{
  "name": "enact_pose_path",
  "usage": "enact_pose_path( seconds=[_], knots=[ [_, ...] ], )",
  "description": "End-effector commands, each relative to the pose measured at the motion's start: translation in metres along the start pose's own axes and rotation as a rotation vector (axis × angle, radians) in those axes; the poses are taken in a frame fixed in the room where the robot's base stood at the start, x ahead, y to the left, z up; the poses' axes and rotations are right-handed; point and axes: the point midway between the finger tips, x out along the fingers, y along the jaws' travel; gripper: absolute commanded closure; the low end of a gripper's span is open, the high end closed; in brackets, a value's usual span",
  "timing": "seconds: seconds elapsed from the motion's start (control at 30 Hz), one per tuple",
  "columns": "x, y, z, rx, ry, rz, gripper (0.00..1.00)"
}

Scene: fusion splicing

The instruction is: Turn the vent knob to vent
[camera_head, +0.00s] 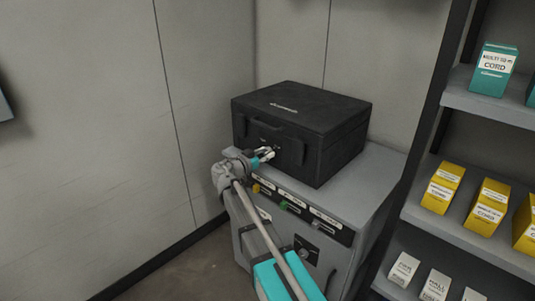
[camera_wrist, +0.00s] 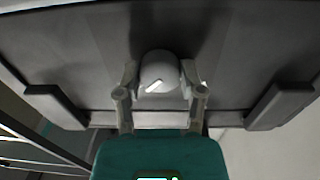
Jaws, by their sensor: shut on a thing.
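The vent knob (camera_wrist: 160,66) is a rounded grey knob with a white mark on its face, seen in the middle of the wrist view. It sits on the front of a black case (camera_head: 318,112); the white mark runs slantwise. My gripper (camera_head: 265,153) is at the case front in the head view, and in the wrist view my gripper (camera_wrist: 158,82) has one finger on each side of the knob, shut on it. In the head view the fingers hide most of the knob, and any lettering around it is too small to read.
The case stands on a grey cabinet (camera_head: 377,185) with a labelled panel (camera_head: 300,207) of small coloured controls below my gripper. Two blocky latches (camera_wrist: 55,105) (camera_wrist: 277,105) flank the knob. A shelf (camera_head: 470,208) with yellow, white and teal boxes stands at right.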

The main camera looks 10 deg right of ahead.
Motion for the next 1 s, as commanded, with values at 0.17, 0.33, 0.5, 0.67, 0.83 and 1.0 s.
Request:
enact_pose_path(
  seconds=[0.17, 0.33, 0.5, 0.67, 0.83, 1.0],
  knots=[
    [0.003, 0.001, 0.0, -0.005, 0.001, 0.0, 0.97],
    [0.001, 0.0, 0.0, -0.031, 0.001, -0.001, 0.97],
    [-0.001, -0.001, 0.001, -0.096, 0.002, -0.002, 0.97],
    [-0.001, -0.001, 0.001, -0.196, 0.005, -0.004, 0.97],
    [-0.002, -0.001, 0.001, -0.338, 0.01, -0.005, 0.97],
    [-0.002, -0.002, 0.001, -0.497, 0.016, -0.006, 0.97]
  ],
)
